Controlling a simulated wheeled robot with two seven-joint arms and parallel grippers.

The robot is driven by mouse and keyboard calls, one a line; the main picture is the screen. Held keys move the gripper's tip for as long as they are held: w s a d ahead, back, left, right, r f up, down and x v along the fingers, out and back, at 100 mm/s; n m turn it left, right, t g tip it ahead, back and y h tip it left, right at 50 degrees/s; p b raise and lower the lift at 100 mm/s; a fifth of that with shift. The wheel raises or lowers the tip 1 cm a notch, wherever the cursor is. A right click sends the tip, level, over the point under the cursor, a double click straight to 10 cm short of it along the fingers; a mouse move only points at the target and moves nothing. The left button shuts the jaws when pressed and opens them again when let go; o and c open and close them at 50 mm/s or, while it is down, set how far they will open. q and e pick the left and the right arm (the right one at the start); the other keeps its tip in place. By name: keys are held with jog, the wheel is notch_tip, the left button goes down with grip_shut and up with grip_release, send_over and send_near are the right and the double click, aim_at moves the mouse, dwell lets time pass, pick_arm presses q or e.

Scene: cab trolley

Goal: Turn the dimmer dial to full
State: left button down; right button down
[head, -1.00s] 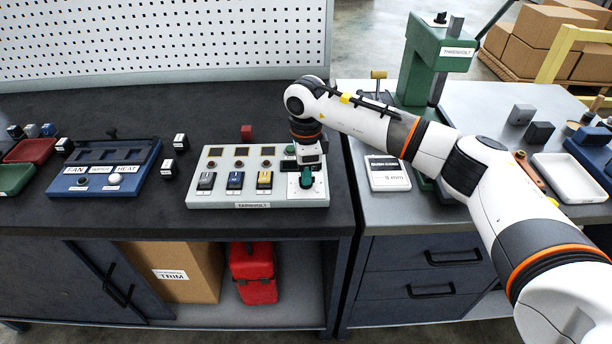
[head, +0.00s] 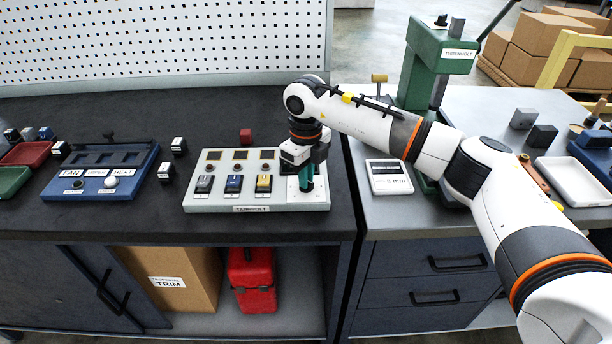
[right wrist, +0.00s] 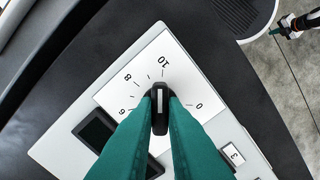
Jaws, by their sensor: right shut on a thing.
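The grey Tarnholt panel (head: 225,200) lies on the dark bench in the head view, with the dial plate at its right end. My right gripper (head: 306,185) points down over that plate and hides the dial in the head view. In the right wrist view the black dimmer dial (right wrist: 160,110) sits between the green fingertips of my right gripper (right wrist: 160,122), which is shut on it. The dial's white line points up in the picture, close to the 10 on the scale plate (right wrist: 125,88). My left gripper (right wrist: 283,29) shows small at the upper right; its jaw opening is unclear.
Three rocker switches, including a blue one (head: 234,184), stand left of the dial plate. A blue fan and heat panel (head: 72,185) lies further left. A white box (head: 388,178) and green press (head: 425,60) stand right of my gripper.

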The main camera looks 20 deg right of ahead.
jog(key=shift+w+r+m, duration=0.1)
jog(key=shift+m, duration=0.4)
jog(key=c, duration=1.5)
grip_release()
notch_tip(320, 180, up, 12)
jog(key=shift+b, duration=0.9)
